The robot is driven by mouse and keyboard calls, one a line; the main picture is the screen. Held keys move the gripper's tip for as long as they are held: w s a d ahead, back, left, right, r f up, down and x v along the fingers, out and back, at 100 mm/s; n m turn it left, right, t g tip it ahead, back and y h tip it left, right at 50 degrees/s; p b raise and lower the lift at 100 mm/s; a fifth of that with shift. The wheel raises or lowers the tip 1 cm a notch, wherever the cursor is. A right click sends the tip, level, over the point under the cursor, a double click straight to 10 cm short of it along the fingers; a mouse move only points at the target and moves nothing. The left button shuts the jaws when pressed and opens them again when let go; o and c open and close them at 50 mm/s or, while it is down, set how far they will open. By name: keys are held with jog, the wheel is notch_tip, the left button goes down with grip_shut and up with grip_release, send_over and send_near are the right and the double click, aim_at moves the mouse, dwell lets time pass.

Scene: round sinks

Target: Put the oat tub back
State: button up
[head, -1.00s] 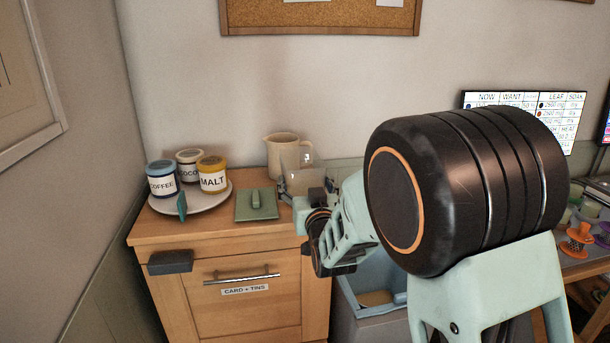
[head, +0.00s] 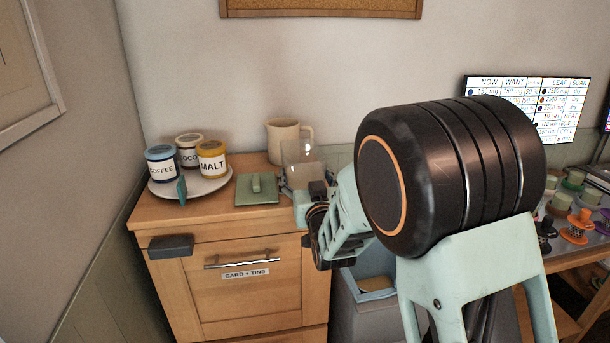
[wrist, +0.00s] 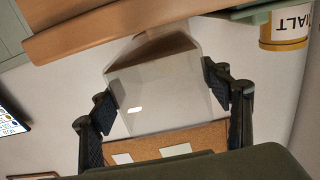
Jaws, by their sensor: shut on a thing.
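A clear, pale see-through tub (head: 303,158) is held upright over the back right of the wooden cabinet top. My gripper (wrist: 160,96) is shut on it, one finger on each side, and the tub also shows large in the wrist view (wrist: 160,82). It carries no readable label, and I cannot tell what is inside. A round white tray (head: 214,185) holds a blue COFFEE jar (head: 162,168), a COCO-labelled jar (head: 188,158) and a yellow MALT jar (head: 212,165). A green tab (head: 182,188) stands at the tray's front edge.
A flat green square lid with a handle (head: 257,190) lies between tray and gripper. A beige jug (head: 288,138) stands behind the tub. A blue bin (head: 372,283) is below right. My arm hides much of the right side.

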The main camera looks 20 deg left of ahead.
jog(key=shift+f+b, duration=1.05)
jog(key=shift+b, duration=0.1)
jog(key=o, duration=1.5)
